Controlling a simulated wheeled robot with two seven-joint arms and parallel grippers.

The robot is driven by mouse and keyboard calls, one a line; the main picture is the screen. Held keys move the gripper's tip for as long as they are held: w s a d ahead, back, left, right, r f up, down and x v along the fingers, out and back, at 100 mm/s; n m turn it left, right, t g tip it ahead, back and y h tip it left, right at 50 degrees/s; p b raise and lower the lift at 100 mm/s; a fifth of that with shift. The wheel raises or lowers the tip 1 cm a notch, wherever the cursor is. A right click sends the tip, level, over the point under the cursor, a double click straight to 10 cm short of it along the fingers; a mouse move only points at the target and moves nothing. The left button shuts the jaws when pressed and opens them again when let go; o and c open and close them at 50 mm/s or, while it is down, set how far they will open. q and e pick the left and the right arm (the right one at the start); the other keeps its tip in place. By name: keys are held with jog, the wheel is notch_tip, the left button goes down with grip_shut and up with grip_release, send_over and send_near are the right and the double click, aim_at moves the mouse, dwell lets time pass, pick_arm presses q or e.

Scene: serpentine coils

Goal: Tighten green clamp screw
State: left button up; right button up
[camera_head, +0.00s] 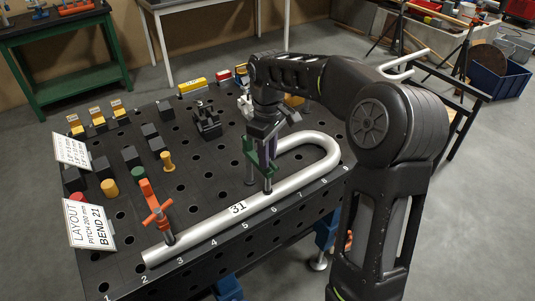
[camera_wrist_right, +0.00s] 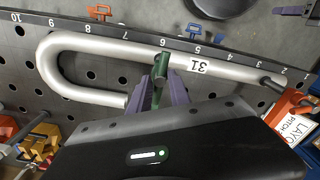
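A silver U-bent pipe marked 31 (camera_head: 214,222) lies along the front of the black perforated table. It also shows in the right wrist view (camera_wrist_right: 105,50). The green clamp (camera_head: 250,151) stands at the pipe's straight front length, right of the 31 label. Its green screw handle (camera_wrist_right: 160,80) shows in the right wrist view. My right gripper (camera_wrist_right: 161,88) is down at this clamp, with its purple-grey fingers on both sides of the green handle. I cannot tell whether they press on it. In the head view my right arm partly covers clamp and gripper. My left gripper is not in view.
An orange clamp (camera_head: 155,210) stands over the pipe's left end. Black, green and yellow pegs and blocks (camera_head: 130,157) stand at the left, with a layout card (camera_head: 90,224) in front. A dark fixture (camera_head: 206,120) stands behind the pipe.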

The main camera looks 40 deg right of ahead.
grip_shut()
dwell(1.3)
jog(key=o, duration=1)
grip_release()
jog(key=shift+c, duration=0.2)
jog(key=shift+r, duration=0.1)
notch_tip(320, 180, up, 4)
jog(key=shift+f+b, duration=0.1)
jog(key=shift+b, duration=0.25)
notch_tip(320, 180, up, 4)
jog(key=shift+p, duration=1.1)
jog(key=shift+f, duration=0.1)
